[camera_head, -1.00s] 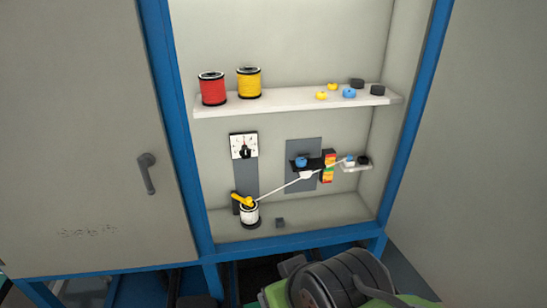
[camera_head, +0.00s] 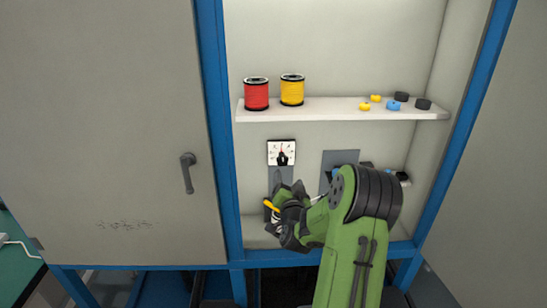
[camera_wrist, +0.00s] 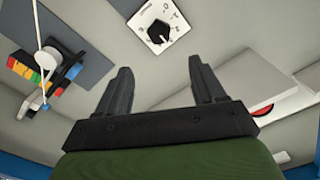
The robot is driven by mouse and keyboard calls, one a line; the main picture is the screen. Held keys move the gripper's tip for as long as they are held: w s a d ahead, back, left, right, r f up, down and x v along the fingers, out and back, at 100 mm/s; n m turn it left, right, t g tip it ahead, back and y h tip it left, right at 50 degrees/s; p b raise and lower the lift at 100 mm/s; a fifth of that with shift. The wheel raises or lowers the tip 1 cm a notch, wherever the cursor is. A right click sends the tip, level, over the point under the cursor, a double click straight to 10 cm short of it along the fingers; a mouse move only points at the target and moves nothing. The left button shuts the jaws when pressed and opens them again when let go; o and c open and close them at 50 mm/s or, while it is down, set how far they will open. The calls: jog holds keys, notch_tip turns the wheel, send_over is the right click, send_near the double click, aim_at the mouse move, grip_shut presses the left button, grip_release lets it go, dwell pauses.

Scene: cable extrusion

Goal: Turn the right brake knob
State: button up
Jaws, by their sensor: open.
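A black knob (camera_head: 282,159) sits on a square white dial plate (camera_head: 273,147) on the cabinet's back wall. The knob also shows at the top of the wrist view (camera_wrist: 158,33), beyond my fingertips. No second dial plate is visible. My gripper (camera_wrist: 160,72) is open, with nothing between its fingers. It is apart from the knob. In the head view my gripper (camera_head: 291,214) is in the lower cabinet space, below the dial. It covers most of the white spool. A yellow lever (camera_head: 271,204) shows just left of it.
A shelf (camera_head: 330,115) above holds a red spool (camera_head: 256,94), a yellow spool (camera_head: 292,90) and small caps. A grey panel (camera_wrist: 75,35) with coloured blocks (camera_wrist: 25,70) and a white cable (camera_wrist: 39,25) is at the wrist view's left. The blue frame (camera_head: 216,130) bounds the opening.

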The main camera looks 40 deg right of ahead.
aim_at(284, 160)
jog(key=p+x, duration=0.1)
jog(key=x, duration=1.2)
jog(key=shift+w+d+p, duration=0.2)
jog(key=shift+w+p, duration=0.05)
jog(key=shift+p, duration=0.15)
jog(key=c, duration=1)
jog(key=shift+a+n+b, duration=0.1)
jog(key=shift+n+b, duration=0.2)
jog(key=shift+b, duration=0.15)
